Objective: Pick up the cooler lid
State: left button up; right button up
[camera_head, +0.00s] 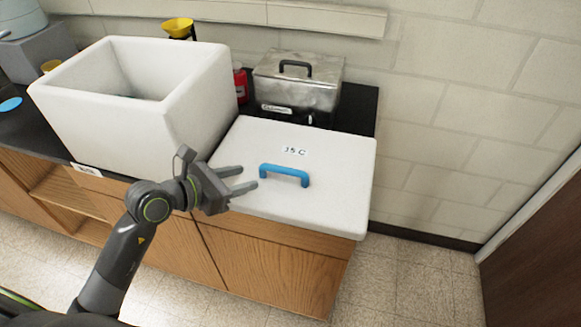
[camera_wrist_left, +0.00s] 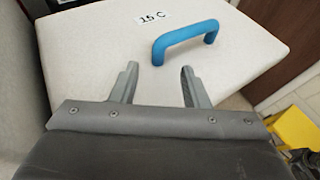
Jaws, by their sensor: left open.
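The cooler lid (camera_head: 330,198) is a white slab with a blue handle (camera_head: 284,174) and a "15 C" label. It lies flat on the right part of the counter, its front edge reaching past the counter. In the left wrist view the lid (camera_wrist_left: 100,60) fills the upper middle, with the blue handle (camera_wrist_left: 185,40) ahead and slightly right of the fingers. My left gripper (camera_head: 250,178) is open and empty, just left of the handle and apart from it. Its two fingers also show in the left wrist view (camera_wrist_left: 158,84). My right gripper is not in view.
A white open cooler box (camera_head: 150,125) stands on the counter left of the lid. A metal water bath (camera_head: 298,82) with a black handle is behind the lid. A red container (camera_head: 241,85) stands between them. A yellow object (camera_wrist_left: 297,130) is low on the right in the left wrist view.

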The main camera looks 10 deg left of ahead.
aim_at(259, 172)
pick_arm(q)
jog(key=shift+p+x, duration=0.7)
jog(key=shift+x, duration=1.65)
jog(key=shift+a, duration=0.1)
grip_shut()
